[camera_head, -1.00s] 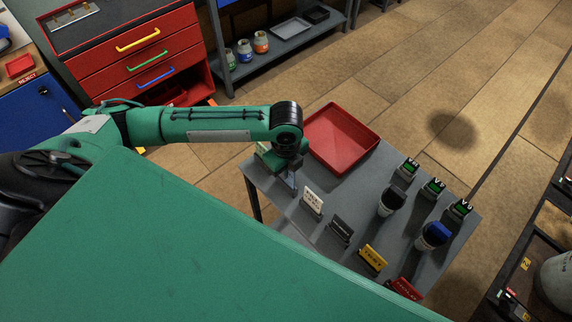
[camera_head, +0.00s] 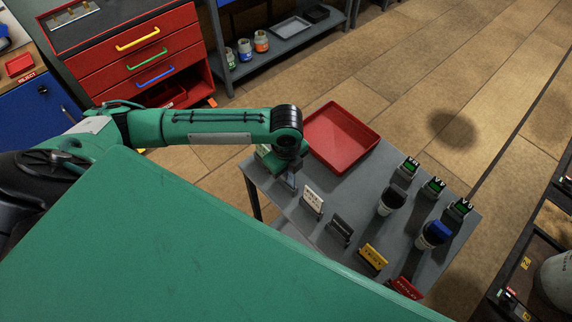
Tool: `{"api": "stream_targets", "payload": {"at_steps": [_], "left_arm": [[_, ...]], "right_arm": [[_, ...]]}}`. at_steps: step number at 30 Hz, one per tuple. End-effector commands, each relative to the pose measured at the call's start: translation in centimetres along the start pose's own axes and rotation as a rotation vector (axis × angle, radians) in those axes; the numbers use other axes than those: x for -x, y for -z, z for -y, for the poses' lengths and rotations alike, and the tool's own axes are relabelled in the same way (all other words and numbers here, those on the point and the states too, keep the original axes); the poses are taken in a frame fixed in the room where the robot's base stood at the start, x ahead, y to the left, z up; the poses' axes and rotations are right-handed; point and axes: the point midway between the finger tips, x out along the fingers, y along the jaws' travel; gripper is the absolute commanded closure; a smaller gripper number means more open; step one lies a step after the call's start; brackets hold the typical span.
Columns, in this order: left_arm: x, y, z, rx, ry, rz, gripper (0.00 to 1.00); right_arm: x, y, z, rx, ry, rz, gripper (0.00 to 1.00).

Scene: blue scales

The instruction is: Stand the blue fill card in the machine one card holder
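My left gripper (camera_head: 292,181) points down over the left end of a grey table (camera_head: 320,255), just left of a white lettered card (camera_head: 313,199). Its fingers are small and mostly hidden under the wrist, so I cannot tell whether they hold anything. A dark card (camera_head: 341,229), a yellow card (camera_head: 373,256) and a red card (camera_head: 406,287) stand in a row along the near side. I cannot make out a blue fill card or name the machine one card holder. My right gripper is not in view.
A red tray (camera_head: 341,137) lies at the table's back left. Two dark cups stand mid-table, the nearer one with blue on top (camera_head: 438,230). The lower left of the view is blocked.

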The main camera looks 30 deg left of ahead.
Motion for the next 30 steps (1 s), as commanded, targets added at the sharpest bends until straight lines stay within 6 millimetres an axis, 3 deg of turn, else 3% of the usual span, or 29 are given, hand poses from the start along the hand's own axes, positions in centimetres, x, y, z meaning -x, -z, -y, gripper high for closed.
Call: {"api": "stream_targets", "payload": {"at_steps": [27,30], "left_arm": [[-1.4,0.0,0.0,0.0,0.0,0.001,1.0],[-1.4,0.0,0.0,0.0,0.0,0.001,0.77]], "right_arm": [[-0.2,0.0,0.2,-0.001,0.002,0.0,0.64],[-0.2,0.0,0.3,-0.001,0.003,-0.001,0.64]]}}
